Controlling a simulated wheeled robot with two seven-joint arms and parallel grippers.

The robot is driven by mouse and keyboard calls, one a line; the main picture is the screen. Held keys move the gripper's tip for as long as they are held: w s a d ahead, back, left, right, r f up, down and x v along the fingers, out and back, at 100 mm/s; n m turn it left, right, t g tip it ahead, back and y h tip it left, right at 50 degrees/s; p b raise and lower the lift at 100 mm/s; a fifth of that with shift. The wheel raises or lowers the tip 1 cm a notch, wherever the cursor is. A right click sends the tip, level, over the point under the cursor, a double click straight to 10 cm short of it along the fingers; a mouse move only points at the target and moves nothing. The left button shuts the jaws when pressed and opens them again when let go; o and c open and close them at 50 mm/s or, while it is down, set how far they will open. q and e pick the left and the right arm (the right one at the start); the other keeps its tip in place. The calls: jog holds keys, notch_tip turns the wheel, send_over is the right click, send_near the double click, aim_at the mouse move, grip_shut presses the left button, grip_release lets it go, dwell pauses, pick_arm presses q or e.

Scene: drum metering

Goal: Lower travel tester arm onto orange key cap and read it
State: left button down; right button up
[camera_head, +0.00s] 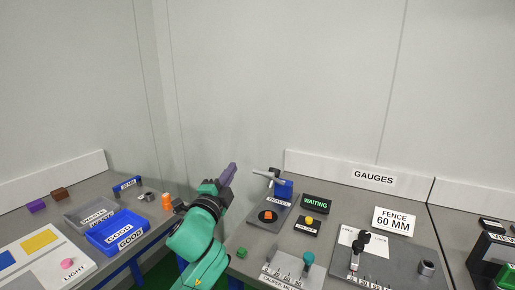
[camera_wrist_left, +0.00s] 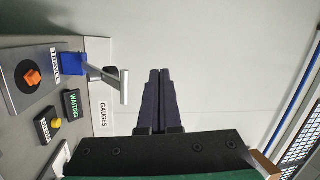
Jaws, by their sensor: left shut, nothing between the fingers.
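The travel tester (camera_head: 284,188) has a blue post on a grey base, with its grey lever arm (camera_head: 268,175) raised. It also shows in the left wrist view with its arm (camera_wrist_left: 108,80) ending in a crossbar. The orange key cap (camera_head: 268,216) sits on a black round seat on the tester base; it also shows in the left wrist view (camera_wrist_left: 33,78). My left gripper (camera_head: 230,170) is shut and empty, in the air left of the tester arm. Its dark fingers (camera_wrist_left: 160,90) are together, apart from the crossbar. My right gripper is out of view.
A display reading WAITING (camera_head: 315,203) and a yellow button (camera_head: 309,220) stand right of the tester. A caliper plate (camera_head: 290,268) and a green cube (camera_head: 242,253) lie in front. A blue bin (camera_head: 118,232) is on the left table. A gap separates the tables.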

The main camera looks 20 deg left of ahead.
pick_arm(q)
jog(key=w+d+r+n+g+h+p, duration=0.25)
jog(key=d+n+h+p, duration=0.2)
jog(key=n, duration=0.85)
jog(key=shift+g+y, duration=0.25)
jog(key=shift+y, duration=0.1)
jog(key=w+p, duration=0.1)
jog(key=w, duration=0.1)
jog(key=w+p, duration=0.1)
jog(key=w, duration=0.2)
jog(key=w+d+p, duration=0.1)
jog(key=w, duration=0.1)
jog(key=shift+w+d+f+p, duration=0.1)
jog(key=shift+w+f+p, duration=0.2)
jog(key=shift+w, duration=0.1)
jog(key=f, duration=0.1)
jog(key=s+f+p, duration=0.1)
jog(key=f, duration=0.2)
jog(key=shift+s, duration=0.3)
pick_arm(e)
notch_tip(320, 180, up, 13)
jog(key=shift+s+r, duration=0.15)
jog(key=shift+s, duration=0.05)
pick_arm(q)
jog(key=shift+w+f, duration=0.1)
